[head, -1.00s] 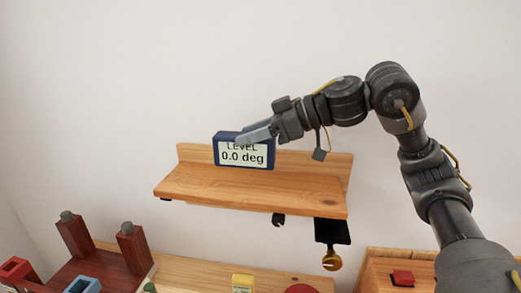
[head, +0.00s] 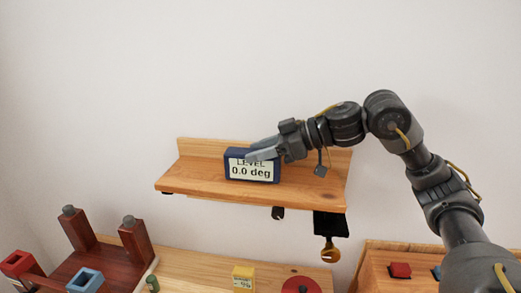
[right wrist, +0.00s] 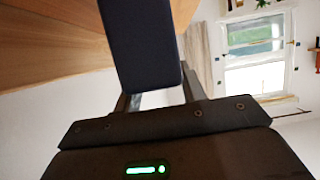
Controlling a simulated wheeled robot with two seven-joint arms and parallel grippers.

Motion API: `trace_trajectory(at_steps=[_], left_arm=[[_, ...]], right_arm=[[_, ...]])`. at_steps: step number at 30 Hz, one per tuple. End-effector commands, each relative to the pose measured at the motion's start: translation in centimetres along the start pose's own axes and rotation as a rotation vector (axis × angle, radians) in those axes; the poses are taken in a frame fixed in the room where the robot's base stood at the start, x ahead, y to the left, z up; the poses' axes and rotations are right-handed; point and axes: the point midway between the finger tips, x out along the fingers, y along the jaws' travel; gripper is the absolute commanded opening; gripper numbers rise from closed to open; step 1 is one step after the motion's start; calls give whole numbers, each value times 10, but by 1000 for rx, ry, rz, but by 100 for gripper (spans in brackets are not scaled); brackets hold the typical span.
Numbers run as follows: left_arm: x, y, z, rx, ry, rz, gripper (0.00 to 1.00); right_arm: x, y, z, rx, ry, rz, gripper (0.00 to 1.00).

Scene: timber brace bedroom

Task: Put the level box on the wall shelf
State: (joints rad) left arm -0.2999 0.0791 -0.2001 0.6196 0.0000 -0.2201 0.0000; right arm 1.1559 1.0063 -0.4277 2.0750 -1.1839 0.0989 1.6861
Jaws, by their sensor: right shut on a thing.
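The level box (head: 252,171) is dark blue with a pale screen reading "LEVEL 0.0 deg". In the head view it is upright over the middle of the wooden wall shelf (head: 200,178), its lower edge at or very near the shelf top; I cannot tell whether it touches. My right gripper (head: 262,153) is shut on the upper part of the box, coming from the right. In the right wrist view the dark box (right wrist: 140,45) sits between the fingers, with wood to its left. My left gripper is not in view.
Black brackets (head: 331,224) with a brass knob (head: 330,250) hang under the shelf's right end. Below are a bench (head: 200,268), dark red wooden posts (head: 136,242), a blue square piece (head: 86,281) and a yellow block (head: 243,278). The shelf is bare on both sides of the box.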

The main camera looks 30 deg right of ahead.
Motion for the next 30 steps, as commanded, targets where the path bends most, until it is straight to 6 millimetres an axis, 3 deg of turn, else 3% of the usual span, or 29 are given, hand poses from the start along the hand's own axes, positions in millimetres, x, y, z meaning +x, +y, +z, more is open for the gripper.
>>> trace_trajectory(at_steps=[6,7,12,23,30], left_arm=[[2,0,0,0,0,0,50],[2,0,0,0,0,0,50],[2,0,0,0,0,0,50],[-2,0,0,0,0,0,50],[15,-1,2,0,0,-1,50]], right_arm=[[2,0,5,0,1,0,12],[2,0,5,0,0,0,43],[2,0,5,0,0,0,62],[-1,0,-3,-1,1,0,62],[-45,1,2,-1,1,5,62]])
